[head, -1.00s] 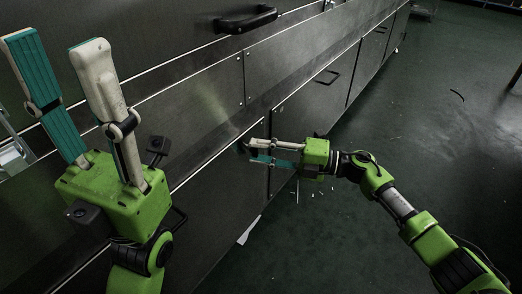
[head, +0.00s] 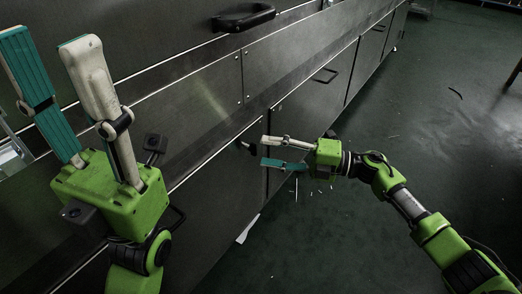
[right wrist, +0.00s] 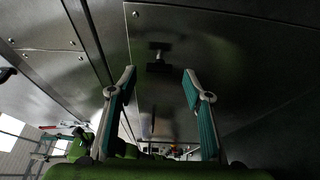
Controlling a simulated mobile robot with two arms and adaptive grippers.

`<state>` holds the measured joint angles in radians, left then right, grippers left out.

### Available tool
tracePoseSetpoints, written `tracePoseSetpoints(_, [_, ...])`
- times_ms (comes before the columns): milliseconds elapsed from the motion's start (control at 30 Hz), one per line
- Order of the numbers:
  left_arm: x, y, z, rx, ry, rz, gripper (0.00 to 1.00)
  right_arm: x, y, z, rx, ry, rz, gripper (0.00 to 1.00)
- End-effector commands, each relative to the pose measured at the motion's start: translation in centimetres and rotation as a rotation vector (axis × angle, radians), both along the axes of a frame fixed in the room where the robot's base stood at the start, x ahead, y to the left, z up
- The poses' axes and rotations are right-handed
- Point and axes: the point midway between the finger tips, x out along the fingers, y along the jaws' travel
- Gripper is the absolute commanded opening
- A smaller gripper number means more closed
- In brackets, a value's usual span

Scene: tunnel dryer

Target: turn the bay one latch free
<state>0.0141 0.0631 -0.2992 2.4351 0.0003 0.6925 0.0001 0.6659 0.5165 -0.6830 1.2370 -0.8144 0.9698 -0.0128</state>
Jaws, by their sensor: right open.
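A small dark latch (head: 248,147) sits on the lower steel panel, just left of my right gripper in the head view. In the right wrist view the latch (right wrist: 158,58) is a dark T shape, its bar lying across the picture, just beyond the fingertips. My right gripper (head: 264,151) is open and empty. Its fingertips are apart from the latch, one to each side of its line in the right wrist view (right wrist: 159,74). My left gripper (head: 50,42) is open and empty, raised at the left of the head view.
The long steel dryer wall (head: 205,95) runs from lower left to upper right. Small scraps (head: 318,188) lie on the green floor (head: 390,255).

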Motion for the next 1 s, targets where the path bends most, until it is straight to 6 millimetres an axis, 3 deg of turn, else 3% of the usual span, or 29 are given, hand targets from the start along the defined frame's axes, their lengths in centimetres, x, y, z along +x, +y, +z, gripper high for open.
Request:
tracePoseSetpoints(200, [0.0, 0.0, 0.0, 0.002, 0.002, 0.0, 0.4, -1.1, -4.8, -0.1, -0.003, 0.002, -0.003, 0.46])
tracePoseSetpoints(400, [0.0, -0.1, 0.0, 0.002, 0.001, 0.0, 0.4, -1.8, -7.6, 0.0, -0.001, 0.0, 0.0, 0.46])
tracePoseSetpoints(1000, [0.0, -0.1, 0.0, 0.003, 0.001, -0.001, 0.4, -2.1, -8.5, 0.1, 0.0, 0.0, 0.001, 0.46])
